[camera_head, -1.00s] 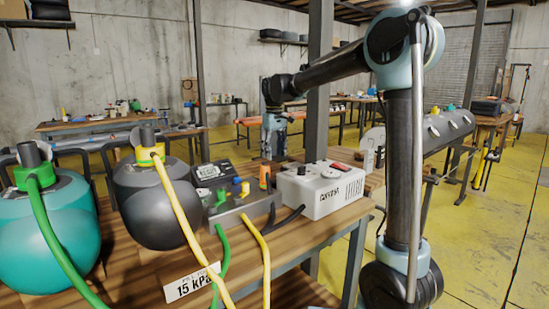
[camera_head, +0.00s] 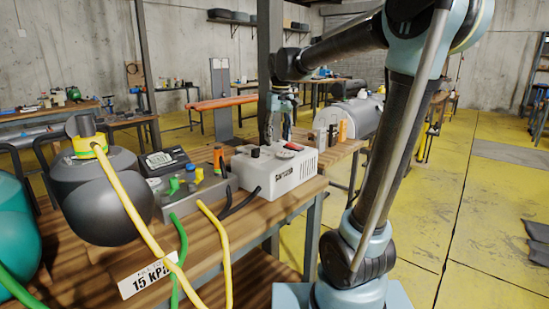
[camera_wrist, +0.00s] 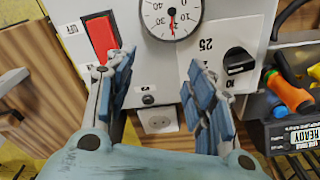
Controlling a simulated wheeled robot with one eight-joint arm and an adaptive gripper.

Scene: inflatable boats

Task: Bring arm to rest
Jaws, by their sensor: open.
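My arm reaches from the right in the head view, with its forearm roughly level and my gripper (camera_head: 279,135) hanging down behind the white box (camera_head: 275,177) on the wooden bench. In the wrist view my gripper (camera_wrist: 158,75) is open, with blue-padded fingers apart and nothing between them. Beyond the fingers is the top of the white box (camera_wrist: 160,60), with a round gauge (camera_wrist: 172,14), a red switch (camera_wrist: 102,38) and a black knob (camera_wrist: 238,61). Whether the fingers touch the box is not clear.
A grey control box (camera_head: 190,193) with valves and hoses stands left of the white box. A dark round vessel (camera_head: 100,200) and a teal one (camera_head: 15,235) stand further left. A "15 kPa" card (camera_head: 148,277) is at the bench edge. Yellow floor (camera_head: 480,220) lies open at right.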

